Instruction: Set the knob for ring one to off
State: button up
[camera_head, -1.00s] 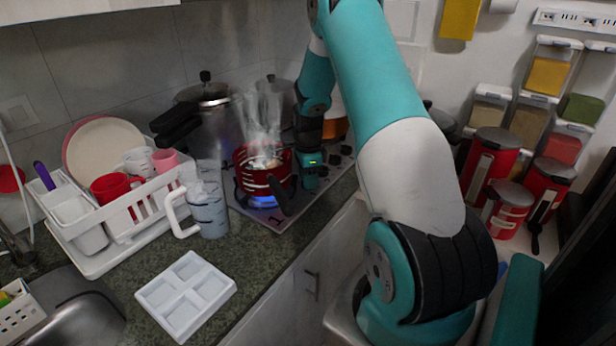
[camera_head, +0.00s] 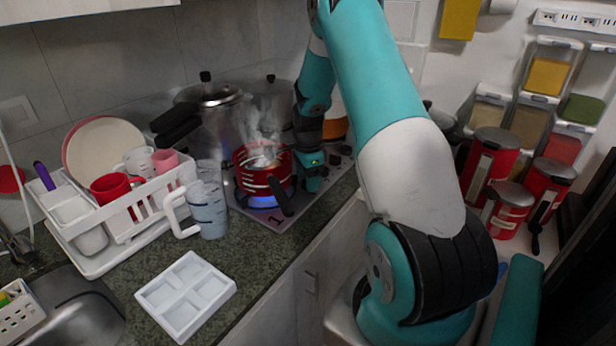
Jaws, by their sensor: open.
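A red pot (camera_head: 262,172) steams on the front burner of the stove (camera_head: 252,213), with a blue flame (camera_head: 263,201) under it. A label like a "1" shows at the stove's front corner. Small knobs (camera_head: 335,160) sit along the stove's right edge. My gripper (camera_head: 312,184) is open, low over that edge, just right of the pot and its dark handle. The knob beneath my gripper is hidden, and I cannot tell whether the fingers touch it.
A measuring jug (camera_head: 208,212) stands left of the stove, beside a white dish rack (camera_head: 130,228). A white divided tray (camera_head: 186,295) lies on the counter. Pressure cookers (camera_head: 208,115) stand behind. Red canisters (camera_head: 487,165) stand at the right.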

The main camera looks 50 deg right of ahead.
notch_tip(320, 180, up, 17)
jog(key=b, duration=0.2)
jog(key=shift+r, duration=0.2)
